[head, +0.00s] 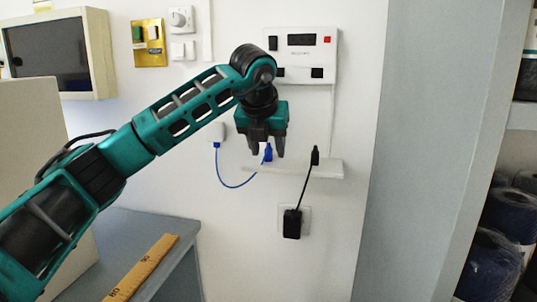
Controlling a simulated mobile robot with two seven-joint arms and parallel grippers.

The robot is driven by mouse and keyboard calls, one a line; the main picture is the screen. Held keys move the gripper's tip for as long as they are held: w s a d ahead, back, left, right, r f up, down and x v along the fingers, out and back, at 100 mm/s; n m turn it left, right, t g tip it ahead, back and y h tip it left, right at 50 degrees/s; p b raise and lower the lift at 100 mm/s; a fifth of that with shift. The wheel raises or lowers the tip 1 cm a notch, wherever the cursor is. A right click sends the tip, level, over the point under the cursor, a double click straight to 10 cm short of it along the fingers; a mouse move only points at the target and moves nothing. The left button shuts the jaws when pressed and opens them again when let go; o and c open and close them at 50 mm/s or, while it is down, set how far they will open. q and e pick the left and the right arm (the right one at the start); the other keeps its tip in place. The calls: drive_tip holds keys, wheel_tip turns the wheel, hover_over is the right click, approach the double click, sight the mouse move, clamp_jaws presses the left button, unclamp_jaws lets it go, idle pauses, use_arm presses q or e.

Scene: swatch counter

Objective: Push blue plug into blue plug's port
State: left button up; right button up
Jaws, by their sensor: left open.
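The blue plug (268,153) stands upright on a narrow white wall shelf (331,171). A blue cable (230,186) hangs in a loop from it to a small white wall box at its left. My left gripper (267,149) points down with its fingers open, one on each side of the blue plug in the picture. I cannot tell whether they touch it. A white wall panel (302,57) above has dark sockets, one at the lower right (317,73) and one partly behind my arm (281,72). Which one is the blue plug's port cannot be told. My right gripper is out of view.
A black plug (315,156) stands on the shelf to the right, its cord running down to a black adapter (292,223) in a wall outlet. A grey counter (180,226) with a wooden ruler (143,267) is at lower left. A grey upright (421,130) stands right.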

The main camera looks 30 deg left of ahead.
use_arm(q)
drive_tip(key=shift+c, duration=0.3)
clamp_jaws()
drive_tip(key=shift+s+r, duration=0.1)
drive_tip(key=shift+r, duration=0.05)
idle(0.3)
drive_tip(key=shift+s+d+r, duration=0.1)
drive_tip(key=shift+r, duration=0.15)
wheel_tip(320, 180, up, 6)
drive_tip(key=s+d+b, duration=0.1)
drive_tip(key=s+d, duration=0.1)
drive_tip(key=s, duration=0.7)
drive_tip(key=s+d+b, duration=0.1)
drive_tip(key=s+d, duration=0.2)
drive_tip(key=s, duration=0.7)
drive_tip(key=shift+r, duration=0.1)
